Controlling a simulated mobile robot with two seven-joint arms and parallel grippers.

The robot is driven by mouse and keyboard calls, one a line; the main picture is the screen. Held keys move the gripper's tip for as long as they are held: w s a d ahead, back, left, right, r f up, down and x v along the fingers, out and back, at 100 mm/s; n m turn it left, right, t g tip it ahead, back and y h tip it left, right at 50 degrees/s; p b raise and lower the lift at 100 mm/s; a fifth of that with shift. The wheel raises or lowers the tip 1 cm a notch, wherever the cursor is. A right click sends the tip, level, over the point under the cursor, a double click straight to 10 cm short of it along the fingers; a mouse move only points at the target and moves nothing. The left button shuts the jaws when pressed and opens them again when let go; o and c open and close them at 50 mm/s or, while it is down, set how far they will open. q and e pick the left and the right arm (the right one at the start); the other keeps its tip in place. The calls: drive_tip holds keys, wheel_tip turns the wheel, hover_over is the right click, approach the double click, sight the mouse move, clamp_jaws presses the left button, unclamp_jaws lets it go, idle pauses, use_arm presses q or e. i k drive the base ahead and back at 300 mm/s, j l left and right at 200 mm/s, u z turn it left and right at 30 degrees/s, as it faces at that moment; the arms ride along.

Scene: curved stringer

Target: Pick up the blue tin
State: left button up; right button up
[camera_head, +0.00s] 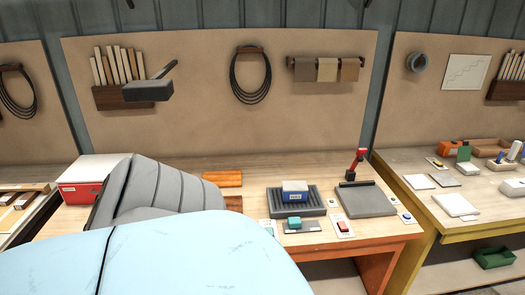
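A small blue tin with a pale top (295,193) sits on a dark ribbed tray (316,206) on the wooden workbench, right of the picture's middle. It appears upright, and nothing is in front of its upper part. Neither of my grippers shows in the head view, so their distance from the tin cannot be seen.
A teal block (294,222) stands just in front of the tray. A dark grey plate (366,201) and a red upright tool (355,164) are to its right. A red and white box (82,190) stands left. A large pale blue surface (170,258) hides the bench's front left.

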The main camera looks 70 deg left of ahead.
sight(292, 191)
drive_tip(key=u, duration=2.05)
drive_tip(key=i+l, duration=0.6)
drive_tip(key=i+l+u, duration=0.15)
drive_tip(key=u, duration=0.2)
drive_tip(key=i+l+u, duration=0.2)
drive_tip(key=u, duration=0.15)
drive_tip(key=i+l+u, duration=0.15)
drive_tip(key=u, duration=0.2)
drive_tip(key=l, duration=0.1)
